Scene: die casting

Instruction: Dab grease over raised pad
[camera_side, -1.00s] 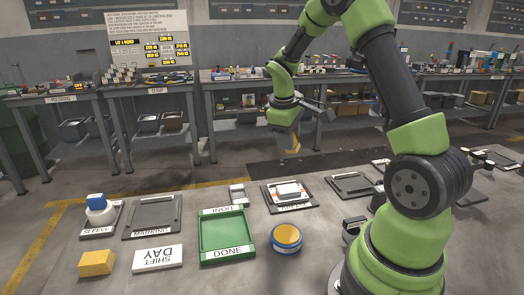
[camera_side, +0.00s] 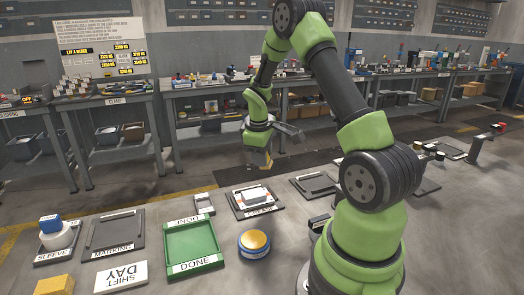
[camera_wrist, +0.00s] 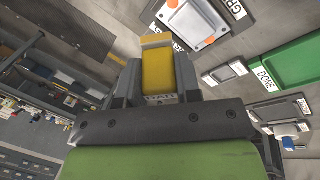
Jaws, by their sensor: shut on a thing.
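My gripper (camera_side: 258,158) is shut on a yellow block-like tool (camera_wrist: 158,72) with a partly readable label. In the side view the tool's tip (camera_side: 264,167) points down, in the air and apart from the plate below it in the picture. A dark tray labelled GREASE (camera_side: 262,212) lies on the bench, with a pale raised block (camera_side: 254,194) on it. I cannot tell whether the spots are grease.
An empty dark tray (camera_side: 315,184) lies right of the grease tray. The MARKING (camera_side: 113,232) and SLEEVE (camera_side: 60,240) trays are at left, a SHIFT DAY sign (camera_side: 121,277) nearer.

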